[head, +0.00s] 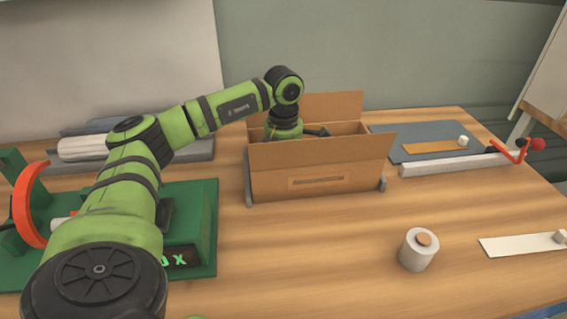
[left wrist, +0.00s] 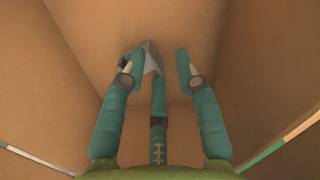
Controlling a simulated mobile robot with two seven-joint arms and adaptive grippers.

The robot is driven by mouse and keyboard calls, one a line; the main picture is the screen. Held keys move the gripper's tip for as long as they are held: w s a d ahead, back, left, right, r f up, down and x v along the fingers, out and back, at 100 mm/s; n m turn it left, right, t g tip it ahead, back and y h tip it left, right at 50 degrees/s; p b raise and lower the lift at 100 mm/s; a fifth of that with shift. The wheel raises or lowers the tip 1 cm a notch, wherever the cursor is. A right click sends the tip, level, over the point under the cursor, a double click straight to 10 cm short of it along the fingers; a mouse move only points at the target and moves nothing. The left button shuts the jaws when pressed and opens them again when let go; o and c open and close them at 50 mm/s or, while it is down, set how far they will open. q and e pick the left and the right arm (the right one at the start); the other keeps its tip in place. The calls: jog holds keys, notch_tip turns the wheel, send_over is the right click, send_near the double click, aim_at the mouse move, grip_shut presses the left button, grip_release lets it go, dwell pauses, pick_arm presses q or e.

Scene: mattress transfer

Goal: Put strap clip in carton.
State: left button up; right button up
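The open cardboard carton (head: 318,178) stands on the table at the centre of the head view, flaps up. My left arm reaches over it, and my left gripper (left wrist: 163,70) is down inside, mostly hidden by the front flap in the head view. In the left wrist view its fingers are spread apart between the brown carton walls. A small grey piece, which looks like the strap clip (left wrist: 152,57), shows beyond the left and middle fingertips, near the carton floor. Whether a fingertip touches it I cannot tell. My right gripper is not in view.
A green fixture (head: 205,235) with an orange ring (head: 24,205) stands at left. A blue-grey mat (head: 400,136) and a rail (head: 450,166) with a red-knobbed lever are right of the carton.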

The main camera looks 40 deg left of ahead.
pick_arm(q)
notch_tip(320, 180, up, 12)
jog(key=shift+r+p, duration=0.15)
jog(key=shift+p, duration=0.3)
jog(key=shift+r, duration=0.1)
dwell(0.6)
